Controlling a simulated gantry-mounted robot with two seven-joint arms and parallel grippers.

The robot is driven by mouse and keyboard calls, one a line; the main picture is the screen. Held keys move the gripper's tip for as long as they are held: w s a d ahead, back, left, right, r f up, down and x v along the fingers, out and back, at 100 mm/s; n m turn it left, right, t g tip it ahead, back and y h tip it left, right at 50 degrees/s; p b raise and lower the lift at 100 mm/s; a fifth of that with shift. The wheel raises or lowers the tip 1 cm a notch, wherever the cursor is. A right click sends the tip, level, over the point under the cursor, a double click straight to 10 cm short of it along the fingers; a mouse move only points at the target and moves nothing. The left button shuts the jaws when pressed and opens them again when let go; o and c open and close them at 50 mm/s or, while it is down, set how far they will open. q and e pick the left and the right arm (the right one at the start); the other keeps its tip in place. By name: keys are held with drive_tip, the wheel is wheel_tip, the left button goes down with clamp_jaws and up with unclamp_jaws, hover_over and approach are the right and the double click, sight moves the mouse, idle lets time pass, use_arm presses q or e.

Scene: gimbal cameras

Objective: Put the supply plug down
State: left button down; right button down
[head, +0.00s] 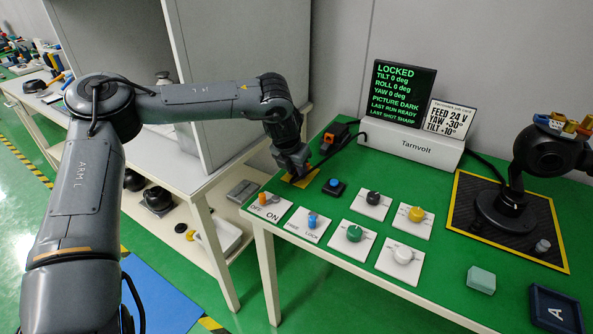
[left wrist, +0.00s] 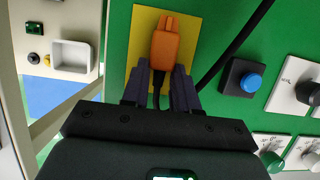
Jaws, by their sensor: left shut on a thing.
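The supply plug (left wrist: 166,48) is orange with a dark cable, and shows in the left wrist view between my left fingers. My left gripper (left wrist: 161,70) is shut on it over a yellow pad (left wrist: 142,38). I cannot tell whether the plug touches the pad. In the head view my left gripper (head: 295,168) points down at the same yellow pad (head: 313,175), near the table's left back edge. The plug is mostly hidden there by the gripper. My right gripper is not in view.
A blue button (head: 334,186) stands right of the pad. A black and orange box (head: 339,134) lies behind it. Several knob plates, such as the green-knobbed one (head: 352,237), fill the front. A display (head: 401,95) reads LOCKED. A gimbal camera (head: 507,208) stands at right.

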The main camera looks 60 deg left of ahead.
use_arm(q)
drive_tip(key=shift+f, duration=0.2)
drive_tip(key=c, duration=0.9)
unclamp_jaws()
drive_tip(key=shift+o, duration=0.2)
drive_tip(key=shift+r, duration=0.15)
drive_tip(key=shift+r, duration=0.25)
drive_tip(key=p+v, duration=0.5)
drive_tip(key=v, duration=0.6)
drive_tip(key=shift+r, duration=0.35)
